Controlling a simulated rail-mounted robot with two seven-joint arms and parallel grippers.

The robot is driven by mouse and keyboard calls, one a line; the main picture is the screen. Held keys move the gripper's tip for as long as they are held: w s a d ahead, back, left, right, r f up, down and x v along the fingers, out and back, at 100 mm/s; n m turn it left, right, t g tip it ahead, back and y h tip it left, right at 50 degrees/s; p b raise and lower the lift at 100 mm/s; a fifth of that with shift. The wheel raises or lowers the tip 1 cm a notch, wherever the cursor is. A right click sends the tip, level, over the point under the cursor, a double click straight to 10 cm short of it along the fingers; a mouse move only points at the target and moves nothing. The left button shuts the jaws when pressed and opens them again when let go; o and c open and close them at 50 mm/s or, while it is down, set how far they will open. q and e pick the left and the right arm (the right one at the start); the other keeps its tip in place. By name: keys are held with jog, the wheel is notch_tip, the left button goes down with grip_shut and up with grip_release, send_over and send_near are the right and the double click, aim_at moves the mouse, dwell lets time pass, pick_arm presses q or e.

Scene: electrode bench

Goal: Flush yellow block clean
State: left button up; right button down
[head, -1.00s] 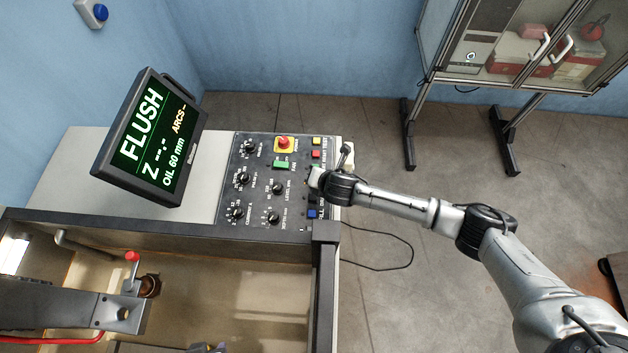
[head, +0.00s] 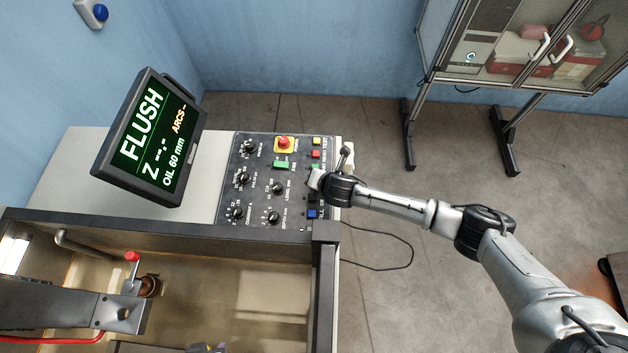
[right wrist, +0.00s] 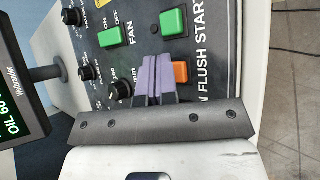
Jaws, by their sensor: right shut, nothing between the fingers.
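My right gripper (head: 313,180) is over the right side of the control panel (head: 262,205). In the right wrist view its purple fingers (right wrist: 155,76) are shut and empty, beside an orange button (right wrist: 180,72) and below a green button (right wrist: 173,22). I cannot tell whether the fingertips touch the panel. The lettering there reads FLUSH and START. The monitor (head: 150,138) reads FLUSH, Z with dashes, OIL 60 mm and ARCS. A small yellowish thing (head: 222,348) shows at the bottom edge in the tank; I cannot tell whether it is the yellow block. My left gripper is not in view.
The tank (head: 325,290) is at the lower left, with a dark machine head (head: 70,300) over it. An emergency stop (head: 284,143), knobs and coloured buttons crowd the panel. A glass cabinet (head: 525,45) stands at the back right. Open floor lies right of the bench.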

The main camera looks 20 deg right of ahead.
jog(key=shift+f, duration=0.15)
dwell(0.5)
jog(key=shift+f, duration=0.3)
dwell(0.5)
jog(key=shift+r, duration=0.1)
jog(key=shift+r+p, duration=0.3)
jog(key=shift+p, duration=0.1)
jog(key=shift+r+p, duration=0.45)
jog(key=shift+p, duration=0.1)
